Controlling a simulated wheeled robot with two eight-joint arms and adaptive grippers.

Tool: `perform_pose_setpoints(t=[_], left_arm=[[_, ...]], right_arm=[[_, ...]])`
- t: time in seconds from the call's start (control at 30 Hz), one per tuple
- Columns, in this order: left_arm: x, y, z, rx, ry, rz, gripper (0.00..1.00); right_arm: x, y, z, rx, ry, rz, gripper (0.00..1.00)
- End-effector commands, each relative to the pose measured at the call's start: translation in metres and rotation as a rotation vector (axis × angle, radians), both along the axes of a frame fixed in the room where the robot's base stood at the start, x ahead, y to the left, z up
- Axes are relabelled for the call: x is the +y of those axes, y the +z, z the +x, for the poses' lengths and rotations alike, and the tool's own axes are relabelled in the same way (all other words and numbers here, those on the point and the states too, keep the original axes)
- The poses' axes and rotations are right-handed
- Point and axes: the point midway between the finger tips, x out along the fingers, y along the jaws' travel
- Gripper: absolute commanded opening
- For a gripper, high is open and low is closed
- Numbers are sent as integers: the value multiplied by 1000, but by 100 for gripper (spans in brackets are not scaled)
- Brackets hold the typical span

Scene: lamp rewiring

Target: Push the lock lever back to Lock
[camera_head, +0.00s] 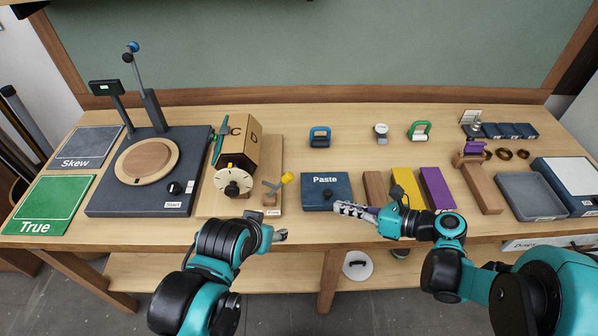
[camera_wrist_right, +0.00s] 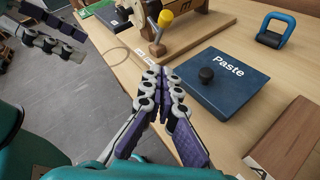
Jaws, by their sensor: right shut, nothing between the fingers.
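The lock lever with its yellow tip (camera_head: 287,178) stands on the wooden base at the right of the wooden box device (camera_head: 243,147). It leans up to the right, and its yellow tip also shows in the right wrist view (camera_wrist_right: 165,18). A small white label (camera_head: 272,212) lies at the base's front edge, too small to read surely. My right gripper (camera_head: 338,207) is shut and empty, in front of the Paste box and right of the lever, not touching it. My left gripper (camera_head: 281,235) hangs at the table's front edge, below the lever; its opening is unclear.
The blue Paste box (camera_head: 326,193) with a black knob is right of the lever. Brown, yellow and purple blocks (camera_head: 437,188) stand farther right. A dark turntable unit (camera_head: 110,200) is at left.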

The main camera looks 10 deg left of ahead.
Motion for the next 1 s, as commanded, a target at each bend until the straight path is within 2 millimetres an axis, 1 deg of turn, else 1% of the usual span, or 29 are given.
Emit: perform_pose_setpoints(t=[0.13,0.43,0.57,0.67,1.0], left_arm=[[0,1,0,0,0,0,55],[0,1,0,0,0,0,55],[0,-2,0,0,0,0,55],[0,-6,0,0,0,0,55],[0,-25,0,0,0,0,55]], right_arm=[[1,2,1,39,-7,36,0],[2,2,1,39,-7,35,0],[10,-1,3,39,-5,35,0],[23,-6,6,39,-3,34,0],[89,-29,24,38,-2,34,0]])
